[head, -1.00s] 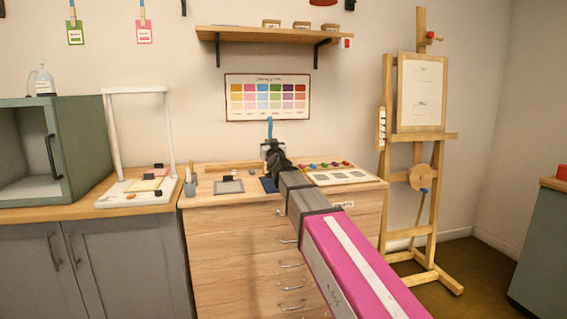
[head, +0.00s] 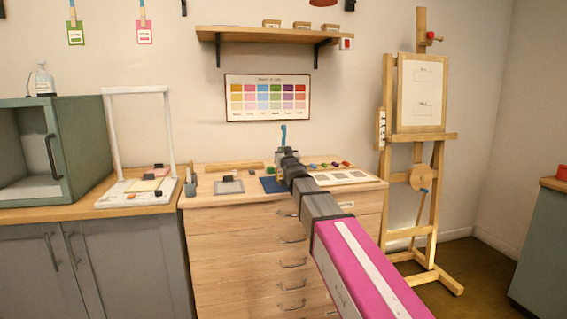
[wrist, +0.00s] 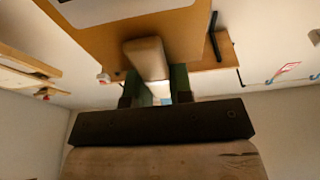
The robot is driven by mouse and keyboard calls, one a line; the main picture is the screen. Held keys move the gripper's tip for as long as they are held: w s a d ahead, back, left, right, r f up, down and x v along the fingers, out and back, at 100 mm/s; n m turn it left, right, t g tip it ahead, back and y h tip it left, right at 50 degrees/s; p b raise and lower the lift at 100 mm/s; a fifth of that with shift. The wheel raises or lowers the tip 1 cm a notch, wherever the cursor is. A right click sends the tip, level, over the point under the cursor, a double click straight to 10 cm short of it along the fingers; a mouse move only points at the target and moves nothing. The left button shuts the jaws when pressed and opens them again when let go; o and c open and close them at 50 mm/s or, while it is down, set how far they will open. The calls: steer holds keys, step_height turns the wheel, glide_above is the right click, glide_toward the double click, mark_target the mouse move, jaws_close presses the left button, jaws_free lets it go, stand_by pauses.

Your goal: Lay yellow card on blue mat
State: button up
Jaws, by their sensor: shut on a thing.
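The blue mat (head: 273,186) lies on the drawer-chest top, partly hidden by my arm. A pale yellow card (head: 145,185) lies on the white stand at the left, well away from my gripper. My gripper (head: 281,170) is over the chest top beside the mat. In the wrist view my gripper (wrist: 157,88) is shut on a pale beige, block-like piece (wrist: 147,58) that reaches out beyond the fingers. In the head view a thin blue upright piece (head: 283,135) rises above my gripper. I cannot tell whether it belongs to the held piece.
A grey tray (head: 229,187) lies left of the mat, with a dark block on it. A pale palette board (head: 345,177) and several coloured lumps are at the right. A cup (head: 190,186) stands at the chest's left edge. The wall shelf (head: 270,38) hangs above.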

mark_target(279, 171)
steer(key=shift+f, duration=2.1)
steer(key=o, duration=0.8)
